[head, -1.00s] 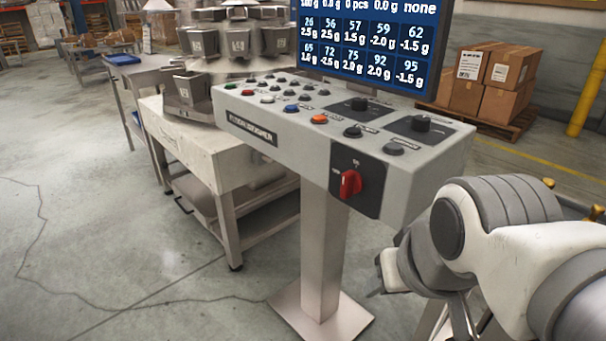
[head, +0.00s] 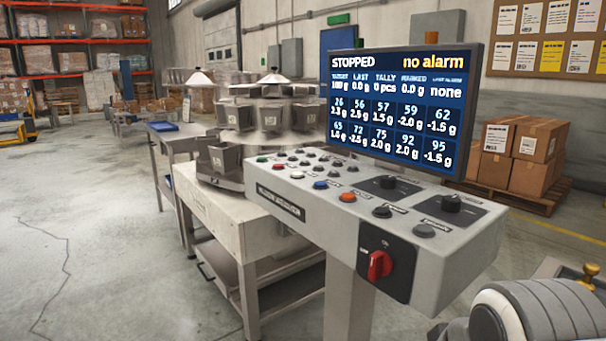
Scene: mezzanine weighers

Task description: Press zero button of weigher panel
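The weigher panel (head: 462,262) is a light grey sloped console on a post, in the middle right of the head view. Its top carries several small round buttons, among them a green, a red, a blue button (head: 320,185) and an orange button (head: 347,197), plus black knobs. The labels are too small to read, so I cannot tell which is the zero button. A red rotary switch (head: 380,265) is on its front face. The screen (head: 395,105) above reads STOPPED and no alarm. My gripper is out of view; only part of my arm shows at the lower right.
The multihead weigher (head: 268,115) stands behind the panel on a pale table (head: 225,225). A smaller table (head: 175,137) is farther left. Cardboard boxes (head: 525,150) sit on a pallet at right. The floor at left is clear.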

